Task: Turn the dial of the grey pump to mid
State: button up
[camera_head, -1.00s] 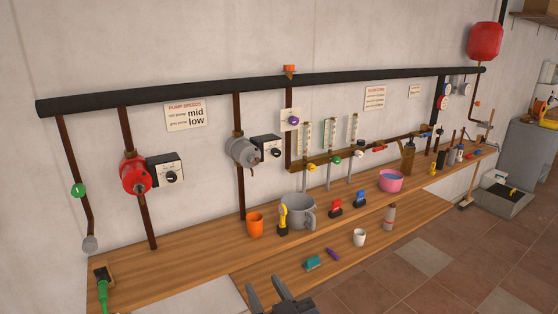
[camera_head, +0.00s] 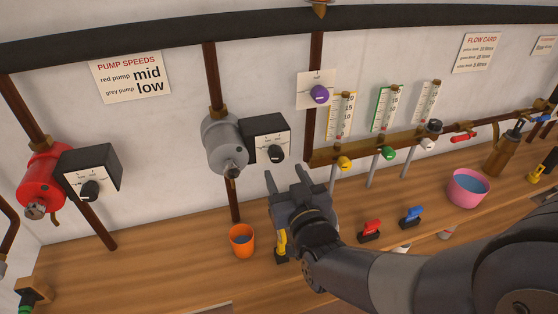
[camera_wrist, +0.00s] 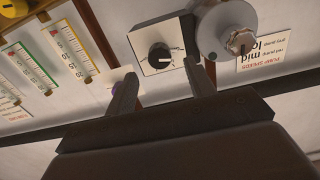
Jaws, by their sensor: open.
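The grey pump (camera_head: 224,145) is on a vertical pipe on the wall, with a black-sided control box (camera_head: 256,133) on its right. The box's white face carries a black dial (camera_head: 276,154), which also shows in the wrist view (camera_wrist: 160,57). The dial's setting is too small to read surely. My gripper (camera_head: 284,176) is open and empty, just below the dial and in front of the wall. In the wrist view my two fingers (camera_wrist: 160,82) are spread, with the dial beyond and between them, apart from both.
The speed card (camera_head: 130,77) reads red pump mid, grey pump low. The red pump (camera_head: 42,178) has its own dial (camera_head: 90,190) at left. A purple knob (camera_head: 320,94) and flow tubes (camera_head: 341,117) are right of the box. An orange cup (camera_head: 242,240) stands on the shelf below.

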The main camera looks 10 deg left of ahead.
aim_at(278, 159)
jog(key=shift+p+x, duration=0.6)
jog(key=shift+x, duration=1.9)
jog(key=shift+d, duration=0.1)
jog(key=shift+c, duration=0.5)
jog(key=c, duration=0.9)
